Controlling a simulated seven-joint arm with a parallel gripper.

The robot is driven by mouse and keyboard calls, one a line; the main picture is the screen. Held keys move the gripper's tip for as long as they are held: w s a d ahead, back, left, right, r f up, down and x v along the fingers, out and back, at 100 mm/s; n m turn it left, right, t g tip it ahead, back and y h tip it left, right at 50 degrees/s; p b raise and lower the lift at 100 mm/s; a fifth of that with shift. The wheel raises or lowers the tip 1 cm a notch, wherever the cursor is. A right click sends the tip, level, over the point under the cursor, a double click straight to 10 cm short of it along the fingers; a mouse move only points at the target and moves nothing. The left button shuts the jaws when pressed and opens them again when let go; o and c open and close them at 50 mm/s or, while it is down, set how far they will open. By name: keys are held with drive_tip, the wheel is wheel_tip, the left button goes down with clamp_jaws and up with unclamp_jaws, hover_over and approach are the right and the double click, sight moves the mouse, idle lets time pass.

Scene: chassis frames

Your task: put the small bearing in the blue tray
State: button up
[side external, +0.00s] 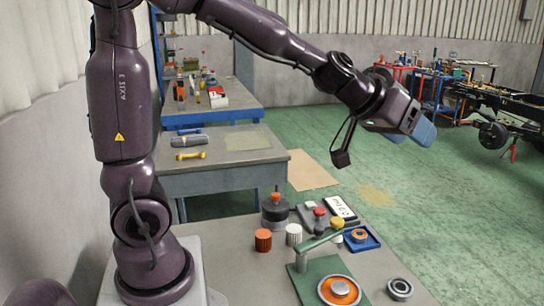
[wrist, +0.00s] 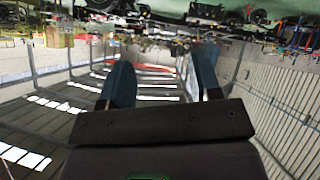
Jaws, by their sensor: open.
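My gripper (side external: 424,133) is raised high above the floor, right of and well above the table, pointing right. In the wrist view its two blue fingers stand apart with nothing between them (wrist: 161,65). The blue tray (side external: 376,246) lies on the table near its right edge. A small round part with an orange ring (side external: 359,235) sits in it. A grey metal ring that looks like a bearing (side external: 400,288) lies at the table's front right. A larger orange-and-silver round part (side external: 339,291) sits on a green plate. The wrist view shows none of these.
A green post with a long arm (side external: 318,243) stands left of the tray. Orange (side external: 263,240) and white (side external: 294,235) ribbed caps, a dark round fixture (side external: 276,212) and a grey panel with knobs (side external: 315,214) stand farther back. Table space between tray and grey ring is clear.

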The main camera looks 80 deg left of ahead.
drive_tip(key=s+f+m+g+y, duration=0.1)
drive_tip(key=s+g, duration=0.4)
drive_tip(key=s, duration=1.8)
drive_tip(key=shift+s+a+f+m+y, duration=0.35)
drive_tip(key=shift+a+f+m, duration=0.15)
drive_tip(key=shift+m, duration=0.2)
